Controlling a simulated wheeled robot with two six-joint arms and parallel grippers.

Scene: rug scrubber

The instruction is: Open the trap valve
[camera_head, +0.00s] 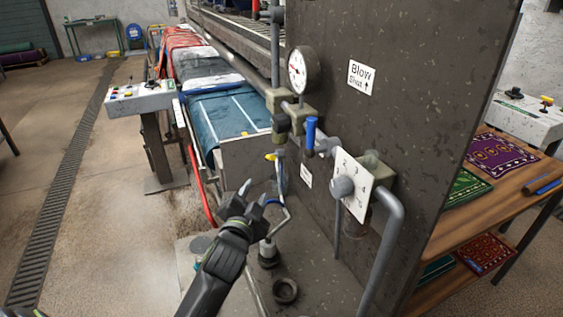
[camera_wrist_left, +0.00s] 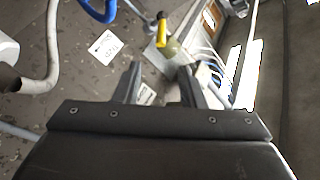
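My left gripper (camera_head: 255,192) is open and empty in front of the dark speckled panel, low and left of the pipework. In the left wrist view its fingers (camera_wrist_left: 160,76) stand apart with nothing between them. A small valve with a yellow handle (camera_head: 270,157) sits on the vertical pipe just above the fingertips. The yellow handle also shows in the left wrist view (camera_wrist_left: 161,30), beyond the fingers. A valve with an upright blue handle (camera_head: 310,133) is on the horizontal pipe, up and right. I cannot tell from the labels which is the trap valve.
A pressure gauge (camera_head: 298,70), a grey knob on a dial plate (camera_head: 342,187) and a thick bent pipe (camera_head: 390,240) stand out from the panel. A control console (camera_head: 140,98) is at left. Open floor (camera_head: 100,220) lies left of my arm.

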